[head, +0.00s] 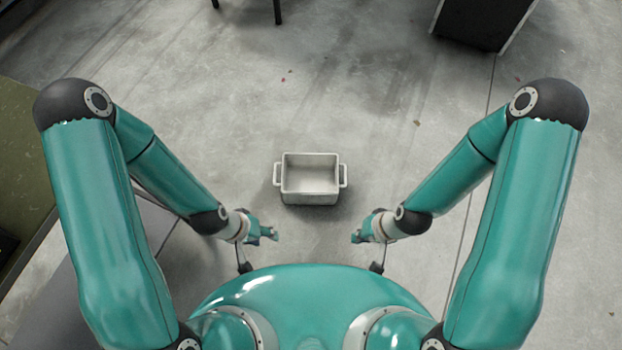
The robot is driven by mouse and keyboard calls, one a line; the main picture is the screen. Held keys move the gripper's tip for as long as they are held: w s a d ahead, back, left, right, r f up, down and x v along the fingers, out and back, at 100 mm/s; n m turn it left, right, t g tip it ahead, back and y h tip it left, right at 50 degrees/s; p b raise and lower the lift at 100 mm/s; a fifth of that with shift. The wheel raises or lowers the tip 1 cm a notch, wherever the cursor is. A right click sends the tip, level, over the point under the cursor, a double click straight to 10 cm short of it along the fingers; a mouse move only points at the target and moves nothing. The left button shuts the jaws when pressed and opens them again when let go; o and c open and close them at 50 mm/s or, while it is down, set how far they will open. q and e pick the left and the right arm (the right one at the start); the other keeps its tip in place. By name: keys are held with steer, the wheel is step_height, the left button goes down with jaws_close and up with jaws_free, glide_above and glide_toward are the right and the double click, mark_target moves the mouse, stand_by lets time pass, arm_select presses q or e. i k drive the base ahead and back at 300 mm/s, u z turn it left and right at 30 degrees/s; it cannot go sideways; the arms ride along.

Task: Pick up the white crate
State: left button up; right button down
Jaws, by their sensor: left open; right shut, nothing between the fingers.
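The white crate (310,198) sits upright on the floor in the middle of the head view. It is open at the top, looks empty, and has a loop handle on its left side and another on its right. My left gripper (272,234) is below and left of the crate in the picture, apart from it. It is open, with nothing in it. My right gripper (356,236) is below and right of the crate, also apart from it. It is shut and empty. Both grippers look small here and their fingers show little detail.
The grey concrete floor (370,110) around the crate is clear. A dark cabinet (480,22) stands at the top right. Thin dark legs (278,12) show at the top. A dark green surface (25,190) and a grey block (100,270) lie at the left.

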mark_target(307, 178)
steer(key=z, duration=0.5)
steer(key=i, duration=0.2)
steer(key=u, duration=2.75)
steer(key=k, duration=1.15)
steer(key=z, duration=0.9)
steer(key=i, duration=1.05)
steer(key=u, duration=0.15)
